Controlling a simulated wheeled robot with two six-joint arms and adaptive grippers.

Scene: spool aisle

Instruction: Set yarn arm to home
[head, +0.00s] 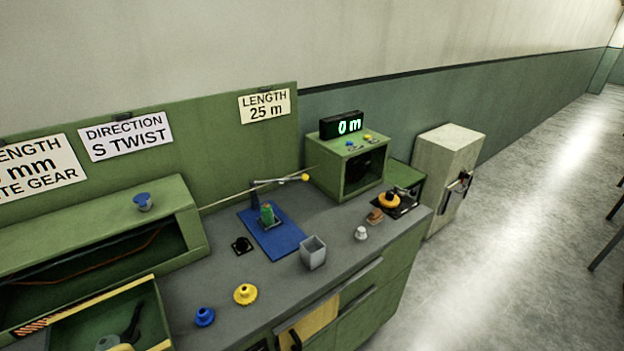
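What looks like the yarn arm (282,181) is a thin bar with a yellow knob at its right end. It sits above the blue mat (270,240) at the back of the grey bench and points right, toward the green box. A pale thin line runs past it from the left. A green spool (267,214) stands on the blue mat below the arm. No home mark is readable. Neither of my grippers is in view.
On the bench (210,270) stand a grey cup (313,253), a white knob (361,233), a yellow gear (245,294) and a blue piece (205,317). Open floor lies right.

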